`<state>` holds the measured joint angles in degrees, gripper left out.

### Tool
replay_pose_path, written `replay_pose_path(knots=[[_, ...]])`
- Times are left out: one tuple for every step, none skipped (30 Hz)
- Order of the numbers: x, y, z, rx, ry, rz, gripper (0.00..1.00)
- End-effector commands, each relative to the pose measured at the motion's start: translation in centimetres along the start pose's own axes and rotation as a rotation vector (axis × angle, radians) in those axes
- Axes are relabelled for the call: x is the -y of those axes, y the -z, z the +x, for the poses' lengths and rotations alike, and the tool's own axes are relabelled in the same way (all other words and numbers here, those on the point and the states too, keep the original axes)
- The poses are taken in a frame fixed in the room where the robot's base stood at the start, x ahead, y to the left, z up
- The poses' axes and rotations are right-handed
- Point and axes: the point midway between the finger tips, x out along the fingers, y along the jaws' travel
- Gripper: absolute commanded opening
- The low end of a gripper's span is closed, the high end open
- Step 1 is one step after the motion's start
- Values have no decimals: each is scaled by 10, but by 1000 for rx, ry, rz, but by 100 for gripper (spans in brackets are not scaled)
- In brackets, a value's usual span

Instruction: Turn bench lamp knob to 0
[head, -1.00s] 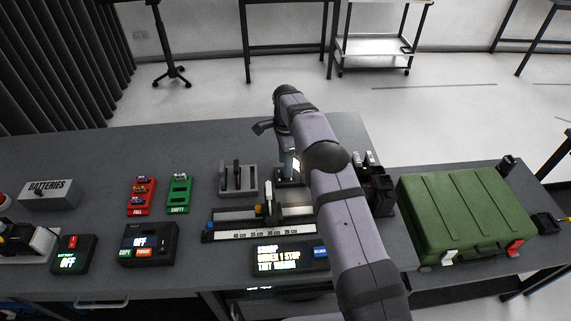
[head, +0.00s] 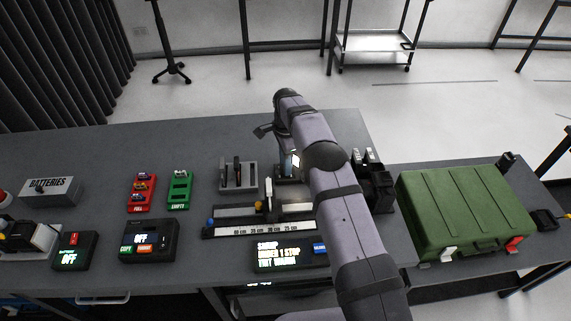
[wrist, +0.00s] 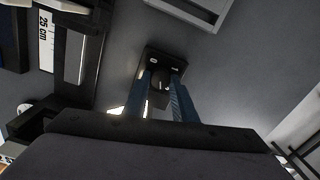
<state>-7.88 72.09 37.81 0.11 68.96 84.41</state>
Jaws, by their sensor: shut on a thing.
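The bench lamp knob (wrist: 160,86) is a small dark knob with a pale mark, on a black base plate (wrist: 166,60) in the wrist view. My gripper (wrist: 163,84) is above it, with its two blue fingers shut on the knob's sides. Part of the knob is hidden between the fingers. In the head view my gripper (head: 287,164) is partly hidden by my arm, and the knob cannot be made out. A bright white glow shows beside the fingers.
A slide rail with a cm scale (head: 270,231) stands close to the gripper, with a lit text display (head: 283,256) in front. A grey slotted holder (head: 238,177) is to the left. A green case (head: 465,208) is on the right. Bare table lies behind.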

Motion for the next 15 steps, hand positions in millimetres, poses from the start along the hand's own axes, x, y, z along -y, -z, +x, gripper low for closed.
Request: replay_pose_path(knots=[[0, 0, 3, 1, 0, -37, 2], [0, 0, 3, 2, 1, -62, 2], [1, 0, 3, 2, 1, -95, 2], [1, 0, 2, 3, 1, -119, 2], [1, 0, 2, 3, 1, -142, 2], [1, 0, 2, 4, 1, -167, 2], [1, 0, 1, 4, 1, -182, 2], [1, 0, 1, 4, 1, -195, 2], [1, 0, 1, 5, 0, -206, 2], [1, 0, 0, 5, 0, -211, 2], [0, 0, 0, 5, 0, -214, 2], [0, 0, 0, 5, 0, -216, 2], [0, 0, 0, 5, 0, -216, 2], [0, 0, 0, 5, 0, -215, 2], [1, 1, 0, 5, 0, -215, 2]])
